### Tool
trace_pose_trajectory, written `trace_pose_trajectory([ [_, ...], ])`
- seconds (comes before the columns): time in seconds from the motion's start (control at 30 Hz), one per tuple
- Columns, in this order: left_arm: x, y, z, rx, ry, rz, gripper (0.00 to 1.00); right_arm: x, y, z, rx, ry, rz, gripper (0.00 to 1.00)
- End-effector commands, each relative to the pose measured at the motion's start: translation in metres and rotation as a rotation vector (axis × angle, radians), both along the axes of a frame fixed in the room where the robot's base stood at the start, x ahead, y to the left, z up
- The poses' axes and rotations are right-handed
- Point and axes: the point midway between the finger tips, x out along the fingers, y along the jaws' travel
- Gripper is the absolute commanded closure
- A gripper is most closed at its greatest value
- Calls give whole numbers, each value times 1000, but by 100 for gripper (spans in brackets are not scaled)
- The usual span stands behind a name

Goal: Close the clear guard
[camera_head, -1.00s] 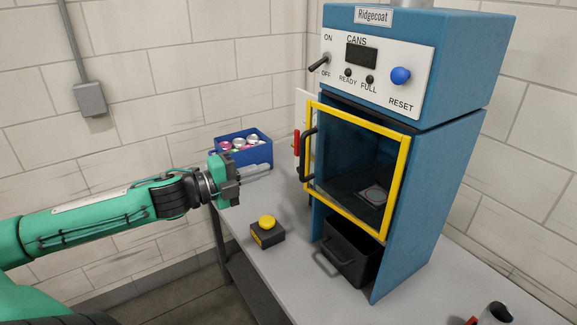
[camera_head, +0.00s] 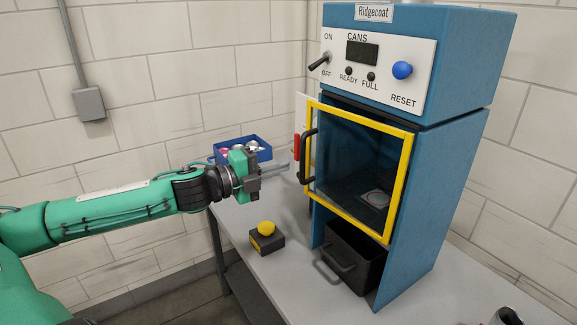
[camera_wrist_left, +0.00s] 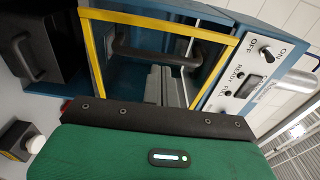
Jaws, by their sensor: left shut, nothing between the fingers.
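The clear guard (camera_head: 362,170) is a see-through panel in a yellow frame on the front of the blue machine. In the head view it looks flush, or nearly so, with the machine front; I cannot tell if it is fully closed. Its black handle (camera_head: 307,156) is on its left side. My left gripper (camera_head: 287,167) is shut and empty, just left of the handle, with a small gap showing. In the left wrist view the guard's yellow frame (camera_wrist_left: 95,55) and black handle (camera_wrist_left: 170,55) lie ahead of the fingers (camera_wrist_left: 160,84). My right gripper is not in view.
A blue crate of cans (camera_head: 262,153) stands behind my left gripper. A yellow button on a dark box (camera_head: 267,239) sits on the grey table (camera_head: 290,275). A black bin (camera_head: 352,262) with a handle is under the guard. A control panel (camera_head: 375,70) is above.

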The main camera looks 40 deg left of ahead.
Motion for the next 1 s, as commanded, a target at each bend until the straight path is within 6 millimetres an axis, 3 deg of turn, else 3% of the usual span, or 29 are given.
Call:
trace_pose_trajectory([
  [0.33, 9, -3, 1, 3, -3, 3, 100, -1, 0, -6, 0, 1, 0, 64],
  [1.0, 25, -10, 1, 0, -1, 3, 100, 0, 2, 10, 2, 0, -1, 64],
])
